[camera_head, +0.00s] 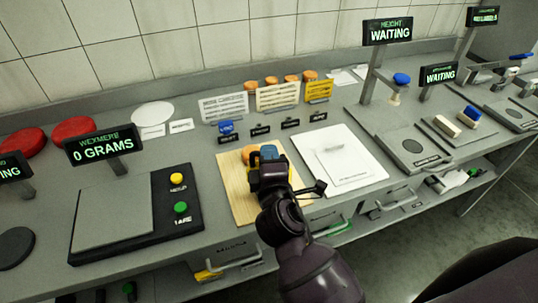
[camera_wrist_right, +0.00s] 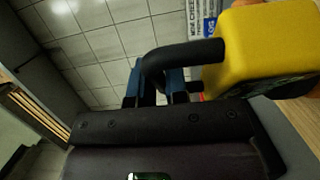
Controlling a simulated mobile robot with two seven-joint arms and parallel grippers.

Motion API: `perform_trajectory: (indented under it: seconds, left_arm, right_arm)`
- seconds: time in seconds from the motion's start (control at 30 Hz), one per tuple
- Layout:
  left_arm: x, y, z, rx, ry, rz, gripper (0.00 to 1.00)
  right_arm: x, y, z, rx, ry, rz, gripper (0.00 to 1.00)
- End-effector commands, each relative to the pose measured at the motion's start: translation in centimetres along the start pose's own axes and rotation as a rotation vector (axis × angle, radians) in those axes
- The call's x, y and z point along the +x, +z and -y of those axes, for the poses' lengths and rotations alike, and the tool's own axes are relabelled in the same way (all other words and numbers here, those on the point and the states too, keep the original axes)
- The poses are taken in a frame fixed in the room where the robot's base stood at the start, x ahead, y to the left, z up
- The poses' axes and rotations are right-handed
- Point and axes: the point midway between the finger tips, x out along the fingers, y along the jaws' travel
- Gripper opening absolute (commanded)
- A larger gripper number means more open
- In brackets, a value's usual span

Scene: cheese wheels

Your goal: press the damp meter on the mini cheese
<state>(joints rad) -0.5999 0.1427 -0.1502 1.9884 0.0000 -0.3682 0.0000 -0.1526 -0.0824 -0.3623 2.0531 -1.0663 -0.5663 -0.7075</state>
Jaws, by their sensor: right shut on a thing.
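My right gripper (camera_head: 268,168) is over the wooden board (camera_head: 238,195) in the head view. In the right wrist view its blue fingers (camera_wrist_right: 160,85) are shut on the black handle of the yellow damp meter (camera_wrist_right: 255,50). An orange mini cheese (camera_head: 249,155) shows on the board just behind and left of the gripper, partly hidden by it. I cannot tell whether the meter touches the cheese. My left gripper is not in view.
A scale (camera_head: 115,215) with yellow and green buttons stands left, its display (camera_head: 103,145) reading 0 GRAMS. Several small orange cheeses (camera_head: 271,80) and sign cards (camera_head: 278,97) stand behind. Red wheels (camera_head: 72,128) lie back left.

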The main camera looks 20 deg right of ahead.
Motion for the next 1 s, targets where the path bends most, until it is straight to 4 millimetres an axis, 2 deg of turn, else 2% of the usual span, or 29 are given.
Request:
perform_trajectory:
  seconds: [1.0]
  left_arm:
    - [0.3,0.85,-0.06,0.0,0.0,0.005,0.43]
  right_arm:
    - [0.0,0.01,0.95,0.001,0.001,0.0,0.0]
